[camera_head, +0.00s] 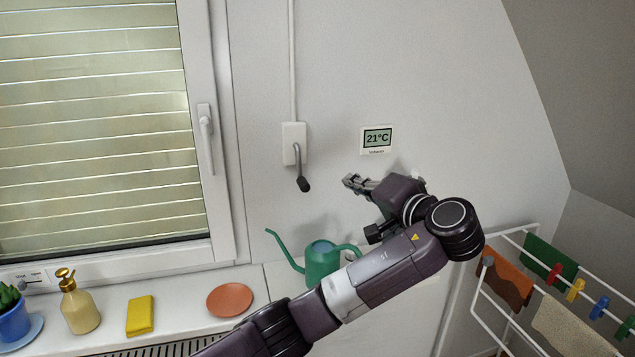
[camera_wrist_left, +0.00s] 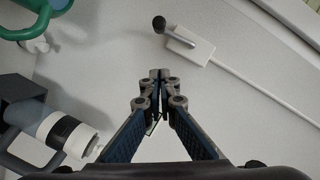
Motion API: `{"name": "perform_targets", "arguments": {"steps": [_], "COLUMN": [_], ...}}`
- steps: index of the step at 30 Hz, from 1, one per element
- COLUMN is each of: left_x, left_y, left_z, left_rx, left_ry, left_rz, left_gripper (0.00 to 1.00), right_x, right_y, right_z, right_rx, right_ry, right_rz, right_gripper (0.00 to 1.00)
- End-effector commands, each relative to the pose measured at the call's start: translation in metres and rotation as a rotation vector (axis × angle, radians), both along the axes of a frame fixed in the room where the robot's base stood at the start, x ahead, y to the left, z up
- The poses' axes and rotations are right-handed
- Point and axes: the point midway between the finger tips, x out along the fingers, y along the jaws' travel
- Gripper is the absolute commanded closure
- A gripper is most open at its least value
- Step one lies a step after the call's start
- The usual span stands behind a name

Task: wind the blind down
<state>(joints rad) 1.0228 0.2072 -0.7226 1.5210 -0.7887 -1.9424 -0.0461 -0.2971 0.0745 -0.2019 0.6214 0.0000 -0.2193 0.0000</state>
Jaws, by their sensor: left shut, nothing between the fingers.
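The blind (camera_head: 90,120) fills the window at the left of the head view, with its slats reaching down to the bottom of the frame. The crank (camera_head: 299,168) hangs from a white wall box (camera_head: 294,141) below a thin vertical rod, with a dark knob at its lower end. The crank also shows in the left wrist view (camera_wrist_left: 172,33), beside its box (camera_wrist_left: 190,46). My left gripper (camera_head: 349,181) is shut and empty, to the right of the crank knob and apart from it. It also shows in the left wrist view (camera_wrist_left: 159,74). My right gripper is out of view.
A green watering can (camera_head: 322,263) stands below the crank, behind my left arm. A thermometer display (camera_head: 377,139) is on the wall above my left gripper. The sill holds a soap dispenser (camera_head: 79,305), yellow sponge (camera_head: 140,315) and terracotta saucer (camera_head: 230,299). A drying rack (camera_head: 487,297) stands at right.

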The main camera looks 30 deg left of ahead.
Motion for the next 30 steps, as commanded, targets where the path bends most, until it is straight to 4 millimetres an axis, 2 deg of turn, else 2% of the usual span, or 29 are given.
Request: {"name": "perform_targets", "arguments": {"steps": [9,14,15,21,30], "left_x": [0.028,0.044,0.042,0.024,0.018], "left_y": [0.055,0.084,0.088,0.101,0.105], "left_z": [-0.002,-0.006,-0.01,-0.024,-0.031], "left_rx": [0.008,0.008,0.008,0.008,0.006], "left_ry": [0.007,0.006,0.008,0.006,0.005], "left_rz": [0.004,0.004,0.001,-0.001,-0.002], "left_gripper": [1.0,1.0,1.0,1.0,1.0], "right_x": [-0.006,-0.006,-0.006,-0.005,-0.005], "right_y": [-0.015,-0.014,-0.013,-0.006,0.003], "right_z": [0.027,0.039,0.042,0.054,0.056], "right_rx": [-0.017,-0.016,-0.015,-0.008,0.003], "right_ry": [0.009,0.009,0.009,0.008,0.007], "right_rz": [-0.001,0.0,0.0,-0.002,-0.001], "right_gripper": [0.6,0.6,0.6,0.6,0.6]}}
